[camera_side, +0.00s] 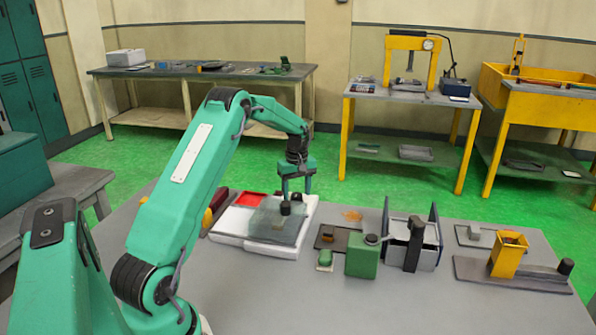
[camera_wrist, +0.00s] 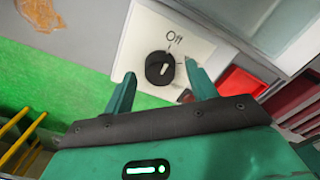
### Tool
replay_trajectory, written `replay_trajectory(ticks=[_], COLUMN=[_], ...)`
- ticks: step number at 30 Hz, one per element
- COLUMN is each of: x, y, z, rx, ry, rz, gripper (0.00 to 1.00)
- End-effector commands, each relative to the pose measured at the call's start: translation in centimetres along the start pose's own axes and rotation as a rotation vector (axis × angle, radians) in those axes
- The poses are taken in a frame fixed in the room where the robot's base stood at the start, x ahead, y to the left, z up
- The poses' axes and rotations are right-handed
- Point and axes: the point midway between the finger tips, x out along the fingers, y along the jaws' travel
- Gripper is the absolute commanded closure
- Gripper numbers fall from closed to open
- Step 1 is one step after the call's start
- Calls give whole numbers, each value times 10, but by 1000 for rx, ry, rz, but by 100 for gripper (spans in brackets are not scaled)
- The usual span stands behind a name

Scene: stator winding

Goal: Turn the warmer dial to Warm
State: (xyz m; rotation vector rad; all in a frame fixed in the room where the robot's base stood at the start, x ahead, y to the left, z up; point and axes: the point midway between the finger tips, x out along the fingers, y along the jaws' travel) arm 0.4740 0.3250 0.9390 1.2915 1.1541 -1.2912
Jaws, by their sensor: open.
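The warmer (camera_side: 233,231) is a white, flat unit on the grey bench, left of centre in the side view. Its dial is a round black knob (camera_side: 285,208) with a pale pointer mark, and it also shows in the wrist view (camera_wrist: 157,70). My gripper (camera_side: 296,195) is open and points down over the dial. In the wrist view its two fingertips (camera_wrist: 159,68) appear on either side of the knob. Contact with the knob cannot be told.
A red panel (camera_side: 252,199) lies at the warmer's back left. A translucent grey plate (camera_side: 268,224) covers part of the warmer. To the right stand a green block device (camera_side: 362,255), a grey fixture (camera_side: 425,250) and a yellow holder (camera_side: 507,256). The bench front is clear.

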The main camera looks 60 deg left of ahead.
Motion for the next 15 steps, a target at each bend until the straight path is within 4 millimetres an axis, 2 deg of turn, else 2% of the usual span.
replay_trajectory(ticks=[4,12,15], x=[7,7,7], y=[0,0,0], z=[0,0,0], rx=[0,0,0], ry=[-1,0,0], rz=[-1,0,0], gripper=[43,43,60])
